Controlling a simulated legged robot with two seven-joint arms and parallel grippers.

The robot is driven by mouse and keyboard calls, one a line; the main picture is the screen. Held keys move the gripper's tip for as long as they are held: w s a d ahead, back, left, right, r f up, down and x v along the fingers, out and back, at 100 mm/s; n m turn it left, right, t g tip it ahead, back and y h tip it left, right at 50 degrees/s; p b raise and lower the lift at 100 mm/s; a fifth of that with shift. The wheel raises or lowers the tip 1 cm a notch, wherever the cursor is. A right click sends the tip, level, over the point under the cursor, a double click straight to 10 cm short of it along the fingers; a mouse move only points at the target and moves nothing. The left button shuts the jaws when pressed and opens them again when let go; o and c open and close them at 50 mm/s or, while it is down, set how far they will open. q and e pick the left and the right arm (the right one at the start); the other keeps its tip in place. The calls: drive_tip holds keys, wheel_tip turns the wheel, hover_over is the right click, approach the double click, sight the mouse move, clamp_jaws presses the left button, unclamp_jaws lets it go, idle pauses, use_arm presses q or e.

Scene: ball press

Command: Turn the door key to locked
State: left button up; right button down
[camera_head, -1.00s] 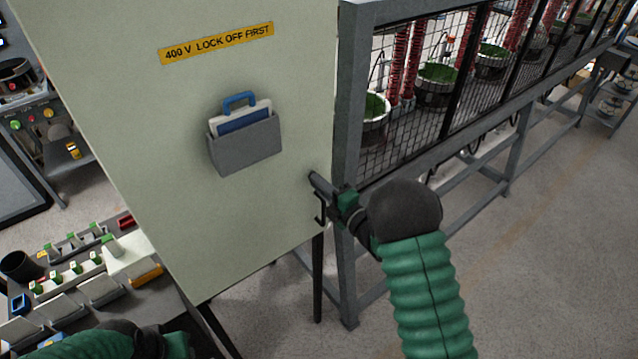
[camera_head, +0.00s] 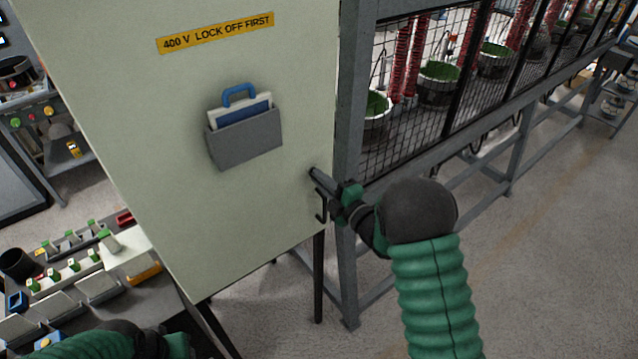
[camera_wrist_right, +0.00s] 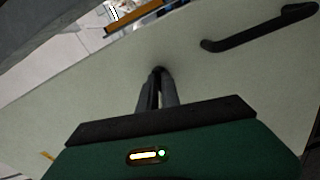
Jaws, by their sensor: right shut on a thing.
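The pale green door panel (camera_head: 180,225) carries a yellow "400 V LOCK OFF FIRST" label (camera_head: 216,33). My right gripper (camera_head: 316,173) is at the door's right edge, with its fingers pointing into the door face. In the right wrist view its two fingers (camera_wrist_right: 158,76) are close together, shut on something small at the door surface. The key is hidden between the fingertips, so its turn angle cannot be seen. My left arm shows at the bottom left of the head view, but its fingers are out of sight.
A grey document holder (camera_head: 245,140) hangs on the door. A mesh cage (camera_head: 440,120) stands to the right.

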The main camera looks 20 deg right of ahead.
drive_tip(key=m+b, duration=0.1)
drive_tip(key=m, duration=0.1)
drive_tip(key=m+b, duration=0.2)
drive_tip(key=m, duration=0.1)
drive_tip(key=m+b, duration=0.1)
drive_tip(key=m, duration=0.2)
drive_tip(key=shift+s+d+f, duration=0.1)
drive_tip(key=shift+d+f, duration=0.05)
drive_tip(key=shift+f, duration=0.1)
drive_tip(key=shift+f, duration=0.15)
idle(0.8)
drive_tip(key=c, duration=1.6)
unclamp_jaws()
drive_tip(key=shift+o, duration=0.2)
drive_tip(key=shift+d, duration=0.1)
